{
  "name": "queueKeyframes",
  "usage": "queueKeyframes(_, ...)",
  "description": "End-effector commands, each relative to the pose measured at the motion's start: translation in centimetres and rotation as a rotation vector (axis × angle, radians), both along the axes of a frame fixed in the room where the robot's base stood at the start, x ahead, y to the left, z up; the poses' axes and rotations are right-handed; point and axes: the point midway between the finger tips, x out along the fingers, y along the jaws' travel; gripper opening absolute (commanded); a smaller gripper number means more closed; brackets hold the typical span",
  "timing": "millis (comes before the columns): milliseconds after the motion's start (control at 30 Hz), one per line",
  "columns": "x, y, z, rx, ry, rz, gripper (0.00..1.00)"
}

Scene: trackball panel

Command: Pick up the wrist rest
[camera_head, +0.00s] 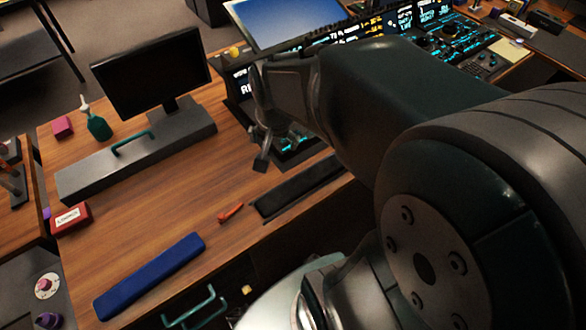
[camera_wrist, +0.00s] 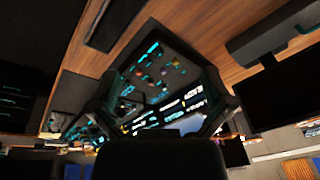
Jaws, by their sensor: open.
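Two long bars could be the wrist rest, and I cannot tell which by looks alone. A blue bar (camera_head: 150,276) lies on the wooden desk near its front edge. A black bar (camera_head: 298,187) lies further right, in front of the control panel; a dark bar in the wrist view (camera_wrist: 117,22) looks like the same one. My gripper (camera_head: 277,143) is open and empty above the desk, beyond the black bar and beside the lit panel. In the wrist view my gripper (camera_wrist: 160,82) frames the lit panel between its fingers.
A small red object (camera_head: 231,212) lies between the two bars. A monitor (camera_head: 155,73) stands on a grey base at the back left, with a green bottle (camera_head: 98,126) nearby. A red box (camera_head: 71,219) sits at the left edge. Bare desk lies between the base and the bars.

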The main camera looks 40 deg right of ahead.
Motion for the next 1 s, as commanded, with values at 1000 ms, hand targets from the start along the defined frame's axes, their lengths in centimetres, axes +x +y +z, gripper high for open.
queueKeyframes(1000,1.4,-10.1,-19.9,0.152,0.204,-0.781,1.0)
